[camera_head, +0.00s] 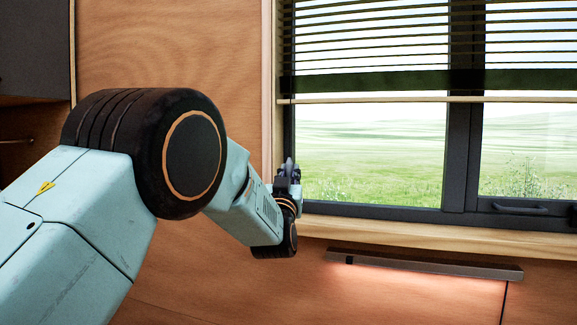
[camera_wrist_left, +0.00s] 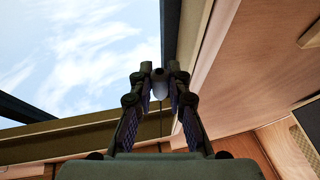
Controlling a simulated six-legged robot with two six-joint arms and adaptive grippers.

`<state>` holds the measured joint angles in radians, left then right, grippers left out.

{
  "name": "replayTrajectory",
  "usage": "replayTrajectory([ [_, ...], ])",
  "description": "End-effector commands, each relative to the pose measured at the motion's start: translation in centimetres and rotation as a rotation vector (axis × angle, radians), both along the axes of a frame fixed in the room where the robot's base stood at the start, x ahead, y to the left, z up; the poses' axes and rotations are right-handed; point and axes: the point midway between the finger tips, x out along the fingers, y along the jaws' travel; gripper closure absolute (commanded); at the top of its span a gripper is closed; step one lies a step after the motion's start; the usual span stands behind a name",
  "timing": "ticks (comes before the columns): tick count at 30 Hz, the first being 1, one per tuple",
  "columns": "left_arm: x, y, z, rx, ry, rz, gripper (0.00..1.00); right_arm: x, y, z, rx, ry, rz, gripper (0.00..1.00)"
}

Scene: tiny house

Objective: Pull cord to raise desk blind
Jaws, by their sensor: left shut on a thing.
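The desk blind (camera_head: 370,82) hangs over the upper part of the window, its dark slats spread and its pale bottom rail level above clear glass. My left gripper (camera_head: 289,168) is at the window's left edge, just above the sill and well below the rail. In the left wrist view my left gripper (camera_wrist_left: 159,75) is shut on a small pale cord knob (camera_wrist_left: 160,88) between its fingertips. A thin dark line, seemingly the cord, runs below the knob in that view. The cord itself cannot be made out in the head view. My right gripper is in neither view.
The wooden window sill (camera_head: 400,233) runs under the window. A dark bar light (camera_head: 425,264) is fixed below it on the wood wall. The wooden window frame (camera_head: 267,90) stands close beside my left gripper. A dark cabinet (camera_head: 35,45) is at upper left.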

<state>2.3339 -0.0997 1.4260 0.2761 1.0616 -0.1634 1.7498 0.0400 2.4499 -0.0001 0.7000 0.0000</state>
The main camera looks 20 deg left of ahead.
Motion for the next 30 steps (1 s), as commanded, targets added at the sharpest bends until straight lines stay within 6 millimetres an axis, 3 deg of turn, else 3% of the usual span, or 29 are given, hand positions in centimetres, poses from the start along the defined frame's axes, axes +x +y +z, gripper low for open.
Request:
replayTrajectory([
  [1, 0.0, 0.1, -1.6, -0.001, -0.004, 0.001, 1.0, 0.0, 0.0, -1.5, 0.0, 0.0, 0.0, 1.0],
  [6, 0.0, 0.1, -5.1, -0.001, -0.001, 0.001, 1.0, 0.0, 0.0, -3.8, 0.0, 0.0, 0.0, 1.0],
  [12, 0.0, 0.1, -7.5, -0.002, -0.004, 0.001, 1.0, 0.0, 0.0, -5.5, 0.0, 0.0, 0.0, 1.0],
  [27, 0.0, 0.1, -7.8, -0.002, -0.011, 0.002, 1.0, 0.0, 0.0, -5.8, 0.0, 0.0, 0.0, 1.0],
  [28, 0.0, 0.1, -7.8, -0.002, -0.011, 0.002, 0.82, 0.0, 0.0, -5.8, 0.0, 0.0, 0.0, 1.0],
  [30, 0.0, 0.1, -7.8, -0.002, -0.011, 0.002, 0.76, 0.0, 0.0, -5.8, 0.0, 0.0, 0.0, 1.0],
])
